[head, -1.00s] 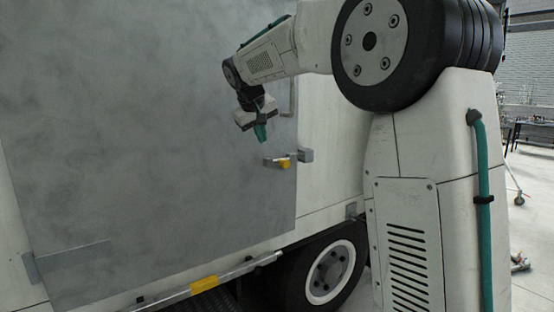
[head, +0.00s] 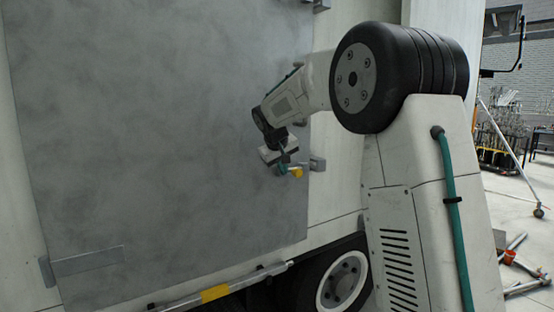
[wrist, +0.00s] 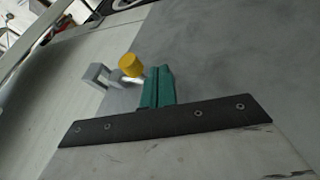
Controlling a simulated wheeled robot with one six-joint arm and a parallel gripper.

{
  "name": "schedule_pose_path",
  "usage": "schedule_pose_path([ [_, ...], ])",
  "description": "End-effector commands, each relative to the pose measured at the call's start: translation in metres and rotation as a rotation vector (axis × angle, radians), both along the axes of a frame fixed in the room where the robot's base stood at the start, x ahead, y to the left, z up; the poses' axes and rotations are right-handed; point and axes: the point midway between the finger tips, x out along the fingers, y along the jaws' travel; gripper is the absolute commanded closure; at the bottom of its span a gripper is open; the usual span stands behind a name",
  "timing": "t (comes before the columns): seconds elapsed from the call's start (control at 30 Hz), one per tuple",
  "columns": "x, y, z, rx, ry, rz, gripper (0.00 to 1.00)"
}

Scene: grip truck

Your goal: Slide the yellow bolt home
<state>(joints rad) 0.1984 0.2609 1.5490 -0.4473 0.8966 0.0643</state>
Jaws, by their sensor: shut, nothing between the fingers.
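The yellow bolt knob (head: 297,172) sits on a short pale rod on the grey door panel (head: 160,110), just left of a grey bracket (head: 318,165) at the door's right edge. In the wrist view the yellow knob (wrist: 131,65) stands between my fingers and the grey bracket (wrist: 97,76). My gripper (head: 283,169) is shut and empty, close to the knob on its left side. Its teal fingers (wrist: 159,84) are pressed together beside the rod. I cannot tell whether they touch the knob or rod. The rod's end near the bracket is partly hidden.
Another grey bracket (head: 88,262) is at the door's lower left. A rail with a yellow band (head: 215,293) and a wheel (head: 342,281) lie below the truck body. Stands and loose gear (head: 515,260) are on the floor at right. The door face left of my gripper is clear.

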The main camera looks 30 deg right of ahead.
Motion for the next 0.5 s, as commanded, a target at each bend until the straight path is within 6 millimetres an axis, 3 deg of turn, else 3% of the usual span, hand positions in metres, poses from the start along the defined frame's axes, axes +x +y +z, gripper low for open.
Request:
schedule_pose_path([
  [0.2, 0.000, -0.022, -0.003, -0.001, -0.001, -0.001, 1.00],
  [0.5, 0.001, -0.025, -0.004, -0.001, 0.000, 0.001, 1.00],
])
